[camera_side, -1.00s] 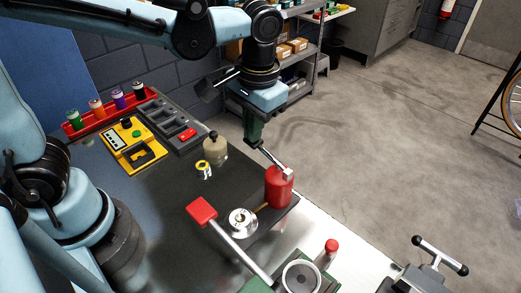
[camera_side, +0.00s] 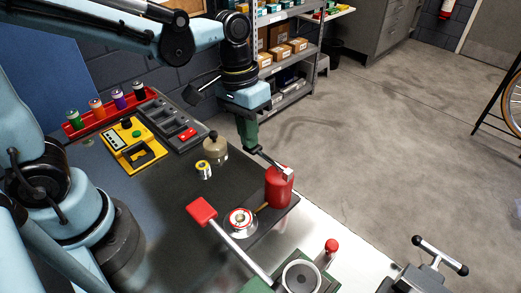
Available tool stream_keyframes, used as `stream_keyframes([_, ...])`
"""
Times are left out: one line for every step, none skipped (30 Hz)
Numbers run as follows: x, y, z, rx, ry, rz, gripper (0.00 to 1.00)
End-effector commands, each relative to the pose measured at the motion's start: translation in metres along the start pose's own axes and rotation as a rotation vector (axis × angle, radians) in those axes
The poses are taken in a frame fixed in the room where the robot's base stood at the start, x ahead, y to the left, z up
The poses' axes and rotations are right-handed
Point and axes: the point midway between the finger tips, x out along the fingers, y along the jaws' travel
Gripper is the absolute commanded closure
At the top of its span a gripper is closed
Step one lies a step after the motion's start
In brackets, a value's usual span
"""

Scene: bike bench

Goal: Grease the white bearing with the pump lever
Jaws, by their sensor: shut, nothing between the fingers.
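My gripper (camera_side: 250,145) points down above the back edge of the dark bench, just left of a red can; its fingertips are small and partly lost against the can's metal spout. It holds nothing that I can see. A round metal dish (camera_side: 240,229) near the bench's front right holds a small white ring with a red middle, perhaps the white bearing (camera_side: 240,216). A lever with a red block handle (camera_side: 202,212) reaches over the bench, left of the dish. Its metal bar runs down right to a green base beside a grey ring. My gripper is apart from dish and lever.
The red can (camera_side: 279,188) stands at the bench's right corner. A cream bottle (camera_side: 215,149) and a small yellow-banded cylinder (camera_side: 204,170) stand mid-bench. A yellow box (camera_side: 133,148), a grey tray (camera_side: 175,127) and a red rack (camera_side: 104,115) with several coloured cylinders fill the back left.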

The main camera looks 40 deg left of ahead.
Motion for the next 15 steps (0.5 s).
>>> stream_keyframes([-0.0023, 0.0003, 0.0, 0.0, 0.001, 0.0, 1.0])
stream_keyframes([-0.0037, 0.0005, 0.0, 0.0, 0.001, -0.001, 1.0])
stream_keyframes([-0.0056, 0.0008, -0.0001, 0.0, 0.001, -0.001, 1.0])
stream_keyframes([-0.0069, 0.001, -0.0001, 0.0, 0.001, -0.001, 1.0])
stream_keyframes([-0.0081, 0.0012, -0.0001, 0.0, 0.001, -0.001, 1.0])
stream_keyframes([-0.0093, 0.0013, 0.0, 0.0, 0.0, -0.001, 1.0])
stream_keyframes([-0.01, 0.0014, 0.0001, 0.0, 0.0, -0.001, 1.0])
stream_keyframes([-0.0105, 0.0015, 0.0001, 0.0, 0.0, -0.001, 1.0])
stream_keyframes([-0.0108, 0.0015, 0.0001, 0.0, 0.0, -0.001, 1.0])
stream_keyframes([-0.0109, 0.0015, 0.0001, 0.0, 0.0, -0.001, 1.0])
stream_keyframes([-0.0109, 0.0015, 0.0001, 0.0, 0.0, -0.001, 1.0])
stream_keyframes([-0.0108, 0.0015, 0.0001, 0.0, 0.0, -0.001, 1.0])
stream_keyframes([-0.0108, 0.0015, 0.0001, 0.0, 0.0, -0.001, 1.0])
stream_keyframes([-0.0108, 0.0015, 0.0001, 0.0, 0.0, -0.001, 1.0])
stream_keyframes([-0.0108, 0.0015, 0.0001, 0.0, 0.0, -0.001, 1.0])
